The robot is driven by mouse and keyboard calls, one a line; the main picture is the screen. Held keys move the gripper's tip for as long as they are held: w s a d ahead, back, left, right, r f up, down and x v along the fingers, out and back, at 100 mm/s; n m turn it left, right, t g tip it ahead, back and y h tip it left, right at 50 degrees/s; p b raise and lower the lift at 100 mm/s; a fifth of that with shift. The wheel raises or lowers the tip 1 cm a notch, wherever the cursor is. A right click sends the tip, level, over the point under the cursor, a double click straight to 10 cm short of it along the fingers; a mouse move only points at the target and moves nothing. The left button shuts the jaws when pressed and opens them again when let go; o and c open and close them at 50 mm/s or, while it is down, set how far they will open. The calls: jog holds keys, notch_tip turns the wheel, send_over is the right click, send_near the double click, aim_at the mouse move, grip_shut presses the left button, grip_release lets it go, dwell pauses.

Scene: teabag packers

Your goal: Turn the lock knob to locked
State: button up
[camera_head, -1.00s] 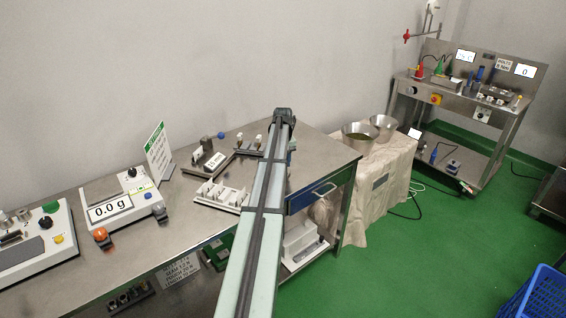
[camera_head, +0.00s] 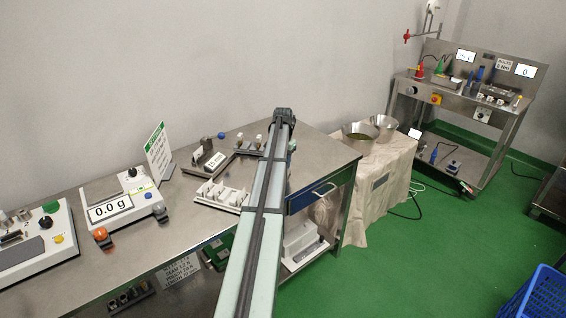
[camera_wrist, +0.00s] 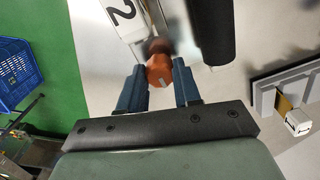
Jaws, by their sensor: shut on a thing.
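An orange-brown faceted knob (camera_wrist: 159,75) with a pale mark on its near end shows in the wrist view, in front of a steel surface. It appears to be the lock knob. My gripper (camera_wrist: 159,66) has its two blue fingers on either side of the knob and is shut on it. A white plate (camera_wrist: 120,15) with a black "2" is just beyond, to the upper left. In the head view my arm covers the gripper and the knob. Which way the knob's mark points against any lock label cannot be told.
A thick black cylinder (camera_wrist: 211,30) stands close to the right finger. A grey-white fixture (camera_wrist: 268,98) is farther right. In the head view, a scale (camera_head: 125,208) and a white slotted rack (camera_head: 222,196) stand on the steel bench (camera_head: 190,225). A blue crate (camera_head: 540,295) is on the floor.

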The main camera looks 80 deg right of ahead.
jog(key=shift+m, duration=0.5)
jog(key=o, duration=0.8)
jog(key=shift+r, duration=0.1)
notch_tip(320, 180, up, 14)
jog(key=shift+f, duration=0.15)
dwell(0.6)
